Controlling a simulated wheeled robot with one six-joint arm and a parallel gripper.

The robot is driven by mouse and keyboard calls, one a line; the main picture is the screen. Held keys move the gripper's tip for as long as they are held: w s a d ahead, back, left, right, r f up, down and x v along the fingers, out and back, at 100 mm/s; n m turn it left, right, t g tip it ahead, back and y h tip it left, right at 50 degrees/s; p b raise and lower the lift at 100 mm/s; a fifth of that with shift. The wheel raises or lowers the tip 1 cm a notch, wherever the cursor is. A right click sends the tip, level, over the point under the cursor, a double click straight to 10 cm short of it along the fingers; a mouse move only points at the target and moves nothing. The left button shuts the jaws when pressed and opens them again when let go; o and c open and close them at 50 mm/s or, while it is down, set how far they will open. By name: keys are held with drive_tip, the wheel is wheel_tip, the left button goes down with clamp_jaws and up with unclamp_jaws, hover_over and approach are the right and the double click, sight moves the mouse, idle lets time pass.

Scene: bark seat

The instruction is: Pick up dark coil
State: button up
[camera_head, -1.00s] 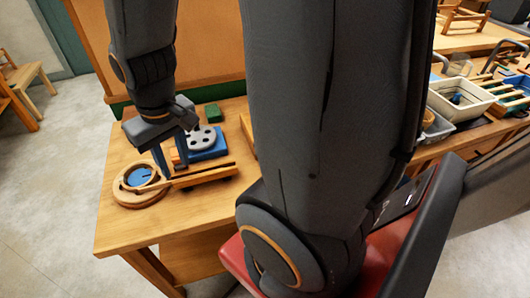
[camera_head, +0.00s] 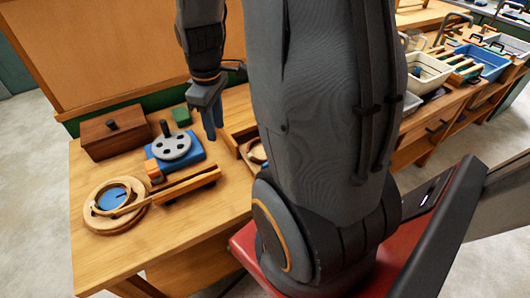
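My gripper (camera_head: 213,123) hangs fingers-down over the bench, just right of the blue block with the grey disc. Its blue-grey fingers overlap in this view, so the gap between them is unclear. I see no object held at their tips. No dark coil can be made out for certain. A shallow wooden tray (camera_head: 234,142) lies right of the gripper, partly hidden behind my arm. A round tan and dark piece (camera_head: 257,152) shows inside it, mostly covered by my arm, and I cannot tell whether it is the coil.
The wooden bench (camera_head: 165,235) holds a lidded brown box (camera_head: 114,139), a green block (camera_head: 181,117), a blue block (camera_head: 190,158) bearing a grey disc (camera_head: 171,146), and a wooden ring piece (camera_head: 100,219) with a long arm. The front of the bench is clear. Bins (camera_head: 429,73) stand right.

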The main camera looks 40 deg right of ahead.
sight(256, 139)
drive_tip(key=d+f+n, duration=0.2)
drive_tip(key=d, duration=0.3)
drive_tip(key=w+d+f+n+b, duration=0.1)
drive_tip(key=d+f+n, duration=0.1)
drive_tip(key=d, duration=0.3)
drive_tip(key=d+f+n, duration=0.2)
drive_tip(key=d+f, duration=0.1)
drive_tip(key=d, duration=0.2)
drive_tip(key=shift+w+d+n+g+b, duration=0.15)
drive_tip(key=shift+d+n+g+b, duration=0.1)
drive_tip(key=shift+n+g+b, duration=0.15)
drive_tip(key=shift+d+f, duration=0.2)
drive_tip(key=shift+f, duration=0.25)
drive_tip(key=shift+a+f+p, duration=0.2)
drive_tip(key=shift+f+p, duration=0.75)
drive_tip(key=shift+f, duration=2.5)
drive_tip(key=shift+c, duration=0.4)
clamp_jaws()
